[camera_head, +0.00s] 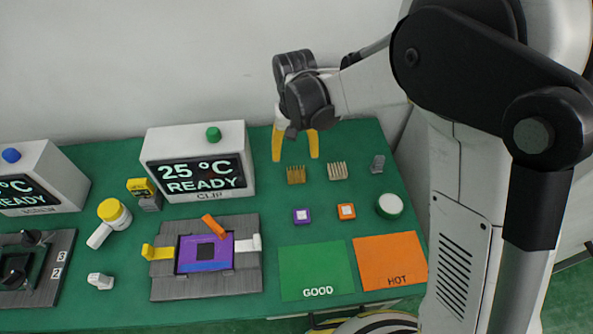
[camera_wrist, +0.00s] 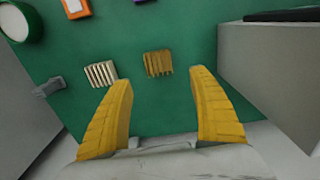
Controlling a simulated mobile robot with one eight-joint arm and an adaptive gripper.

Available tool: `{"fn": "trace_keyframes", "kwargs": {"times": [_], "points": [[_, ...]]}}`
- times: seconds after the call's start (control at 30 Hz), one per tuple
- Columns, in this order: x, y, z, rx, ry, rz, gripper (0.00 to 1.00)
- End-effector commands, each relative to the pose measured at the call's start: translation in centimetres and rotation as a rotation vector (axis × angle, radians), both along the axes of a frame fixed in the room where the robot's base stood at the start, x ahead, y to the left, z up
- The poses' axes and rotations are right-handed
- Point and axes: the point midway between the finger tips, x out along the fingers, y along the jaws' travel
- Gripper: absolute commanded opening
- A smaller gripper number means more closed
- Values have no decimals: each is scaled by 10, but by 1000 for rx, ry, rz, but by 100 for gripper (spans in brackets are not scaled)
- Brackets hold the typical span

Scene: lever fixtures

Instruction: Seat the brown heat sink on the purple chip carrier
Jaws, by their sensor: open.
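The brown heat sink (camera_head: 296,175), a small finned block, stands on the green table; it also shows in the wrist view (camera_wrist: 158,63). My gripper (camera_head: 296,157) is open and empty above and behind it, yellow fingers pointing down. In the wrist view the heat sink lies just beyond the gap between the fingertips (camera_wrist: 161,76), not touched. A purple board (camera_head: 220,258) with a dark square (camera_head: 206,250) sits in the grey clip fixture (camera_head: 165,288). An orange lever (camera_head: 213,227) tilts over its back edge. A small purple square with a white centre (camera_head: 302,216) lies nearer the heat sink.
A pale heat sink (camera_head: 337,171) stands close right of the brown one. An orange square (camera_head: 346,211), a round green-rimmed pot (camera_head: 389,206) and a grey piece (camera_head: 377,164) lie further right. The display box (camera_head: 200,160) stands left. GOOD (camera_head: 316,268) and HOT (camera_head: 390,258) mats are empty.

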Motion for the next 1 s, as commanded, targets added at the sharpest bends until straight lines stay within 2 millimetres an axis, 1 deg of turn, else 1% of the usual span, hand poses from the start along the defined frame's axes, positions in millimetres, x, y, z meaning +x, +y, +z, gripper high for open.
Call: {"fn": "trace_keyframes", "kwargs": {"times": [0.03,0.1,0.2,0.37,0.5,0.6,0.7,0.87,0.97,1.0], "points": [[0,0,-12,0,0,0,70],[0,0,-25,0,-1,0,70],[0,0,-37,0,-1,0,70],[-1,-1,-49,0,-1,0,70],[-4,-3,-73,0,-1,0,70],[-4,-3,-87,0,-2,0,70],[-4,-3,-91,0,-2,0,70],[-4,-3,-89,0,-2,0,70],[-4,-3,-89,0,-2,0,44],[-4,-3,-89,0,-2,0,32]]}}
